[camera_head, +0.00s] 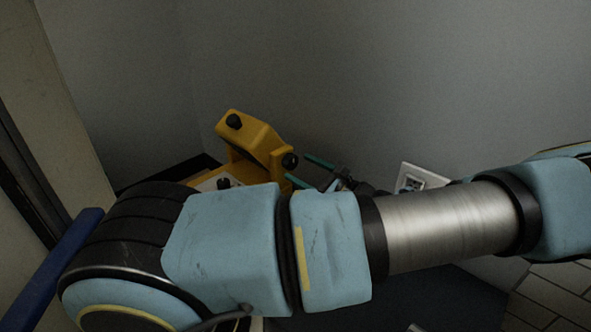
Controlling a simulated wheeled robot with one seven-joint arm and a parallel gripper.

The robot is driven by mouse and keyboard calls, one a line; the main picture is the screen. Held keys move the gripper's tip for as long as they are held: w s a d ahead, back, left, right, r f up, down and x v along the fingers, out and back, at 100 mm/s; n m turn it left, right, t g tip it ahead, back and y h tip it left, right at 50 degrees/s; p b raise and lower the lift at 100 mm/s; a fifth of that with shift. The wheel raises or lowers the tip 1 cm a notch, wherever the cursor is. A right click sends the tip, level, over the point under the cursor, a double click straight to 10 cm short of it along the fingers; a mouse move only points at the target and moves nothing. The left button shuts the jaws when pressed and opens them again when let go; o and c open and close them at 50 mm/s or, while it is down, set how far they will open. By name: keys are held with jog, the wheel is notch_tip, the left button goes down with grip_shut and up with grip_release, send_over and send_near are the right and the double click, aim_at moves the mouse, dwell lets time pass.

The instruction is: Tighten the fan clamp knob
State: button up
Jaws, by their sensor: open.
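A yellow clamp-like body (250,135) stands beyond my arm, left of the picture's middle, its lower part hidden by the arm. It carries a black knob (290,160) on its right side and another black knob (234,121) near its top. A third dark knob (224,184) shows low at the front. I cannot tell which is the clamp knob or how tight any is. My gripper (297,167) shows two thin teal fingers, apart, pointing left with their tips close to the right-side knob. Contact cannot be made out. Its body is partly hidden behind my arm.
My arm crosses the picture's lower half and hides most of the table. A white wall plate (411,180) is at the right behind the arm. Grey walls close in behind the yellow body. A blue bar (50,270) is at the lower left, and tiled floor (550,295) at the lower right.

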aim_at(290, 162)
jog(key=shift+x, duration=1.5)
grip_shut()
